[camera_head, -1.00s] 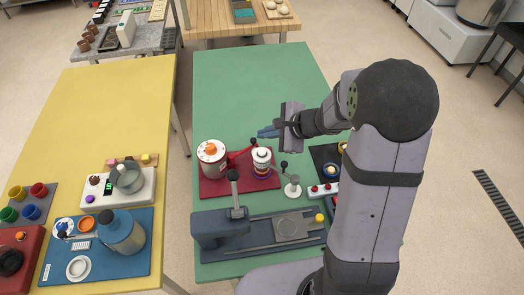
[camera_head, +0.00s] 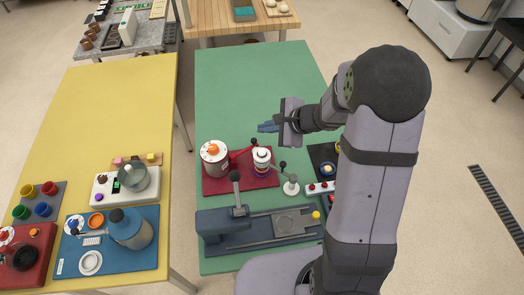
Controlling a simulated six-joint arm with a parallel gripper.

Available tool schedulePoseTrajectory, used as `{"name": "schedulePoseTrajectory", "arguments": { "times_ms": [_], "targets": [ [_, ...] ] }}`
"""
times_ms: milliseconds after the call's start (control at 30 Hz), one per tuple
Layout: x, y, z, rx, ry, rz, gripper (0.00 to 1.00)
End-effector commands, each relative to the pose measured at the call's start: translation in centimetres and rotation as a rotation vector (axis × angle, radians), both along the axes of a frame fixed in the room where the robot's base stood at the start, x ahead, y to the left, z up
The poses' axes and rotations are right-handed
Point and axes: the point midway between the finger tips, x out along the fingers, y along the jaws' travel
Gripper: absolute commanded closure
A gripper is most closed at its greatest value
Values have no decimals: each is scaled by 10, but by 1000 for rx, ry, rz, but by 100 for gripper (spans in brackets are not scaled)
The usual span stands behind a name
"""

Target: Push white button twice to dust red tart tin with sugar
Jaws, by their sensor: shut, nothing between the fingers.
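My gripper (camera_head: 268,126) is above the green table (camera_head: 250,80), with its blue fingers shut and empty. It is apart from the devices nearer the camera. A white strip (camera_head: 320,187) with small red-and-white buttons lies at the right, partly behind my arm; I cannot tell which one is the white button. My arm covers much of that area. I cannot make out a red tart tin for certain.
A red tray (camera_head: 240,184) holds a red-and-white pot (camera_head: 214,155) and a white-topped canister (camera_head: 262,160). A blue-grey slide device (camera_head: 225,228) with an upright lever stands nearer. The far green tabletop is clear. A yellow table (camera_head: 120,100) with other devices stands left.

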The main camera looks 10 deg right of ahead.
Motion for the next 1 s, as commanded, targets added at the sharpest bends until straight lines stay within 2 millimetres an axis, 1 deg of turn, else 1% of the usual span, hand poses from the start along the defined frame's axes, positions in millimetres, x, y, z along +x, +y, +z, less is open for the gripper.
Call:
{"name": "schedulePoseTrajectory", "arguments": {
  "times_ms": [167, 367, 800, 1000],
  "targets": [
    [0, 0, -5, 0, 0, 0, 100],
    [0, 0, -18, 0, 1, 0, 100],
    [0, 0, -71, 1, 0, -1, 100],
    [0, 0, -85, 0, -1, 0, 100]
  ]
}}
